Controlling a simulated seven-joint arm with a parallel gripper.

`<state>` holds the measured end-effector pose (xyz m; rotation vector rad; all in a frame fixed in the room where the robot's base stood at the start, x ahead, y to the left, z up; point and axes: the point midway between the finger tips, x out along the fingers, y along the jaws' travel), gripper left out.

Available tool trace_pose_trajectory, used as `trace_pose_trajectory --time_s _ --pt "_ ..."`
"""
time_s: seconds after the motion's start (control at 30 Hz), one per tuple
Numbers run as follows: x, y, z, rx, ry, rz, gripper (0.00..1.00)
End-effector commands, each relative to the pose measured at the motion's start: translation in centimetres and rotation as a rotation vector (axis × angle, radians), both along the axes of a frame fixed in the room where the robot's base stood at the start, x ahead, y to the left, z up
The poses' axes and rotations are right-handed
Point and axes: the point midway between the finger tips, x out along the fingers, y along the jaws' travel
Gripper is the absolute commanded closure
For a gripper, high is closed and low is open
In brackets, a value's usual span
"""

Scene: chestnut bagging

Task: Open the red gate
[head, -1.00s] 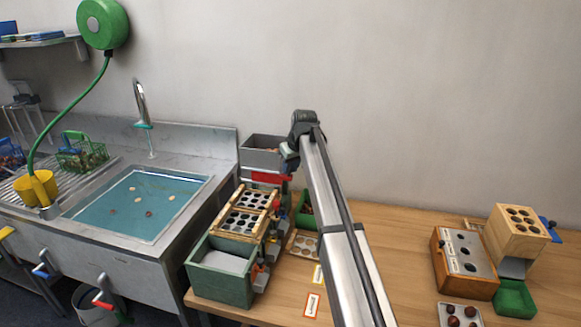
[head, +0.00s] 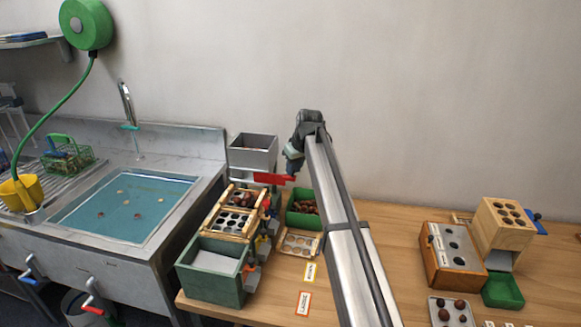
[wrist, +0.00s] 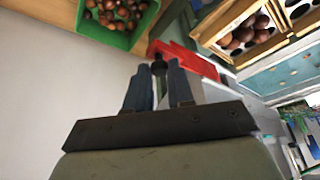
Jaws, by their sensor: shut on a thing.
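The red gate (head: 272,178) is a flat red plate under the grey hopper (head: 252,152), sticking out to its right. In the wrist view the red gate (wrist: 188,60) has a dark knob (wrist: 159,67) at its near end. My gripper (wrist: 158,82) is shut on this knob, with one finger on each side. In the head view my gripper (head: 292,166) is at the gate's right end, partly hidden by my arm. The hopper looks empty inside. Brown chestnuts (head: 243,199) lie on the upper part of the wooden sieve below it.
A green bin (head: 303,208) with chestnuts stands right of the sieve, close to my arm. A green box (head: 212,270) stands in front of the sieve. The sink (head: 125,207) is at left. Wooden blocks (head: 455,256) stand far right. The table between is mostly clear.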

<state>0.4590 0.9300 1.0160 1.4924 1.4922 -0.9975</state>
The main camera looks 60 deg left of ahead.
Motion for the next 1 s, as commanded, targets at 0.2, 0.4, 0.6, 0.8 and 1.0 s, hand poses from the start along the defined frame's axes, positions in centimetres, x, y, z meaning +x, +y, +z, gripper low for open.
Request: trace_pose_trajectory --time_s 0.2,0.4,0.6,0.8,1.0 --pt "0.0 0.0 0.0 0.000 0.000 0.000 0.59" --pt "0.0 0.0 0.0 0.000 0.000 0.000 0.52" --pt "0.0 -0.1 0.4 0.001 0.000 0.000 0.52" --pt "0.0 -1.1 2.7 0.001 0.000 0.000 0.52" --pt "-0.1 -2.6 6.4 0.002 -0.001 0.000 0.52"
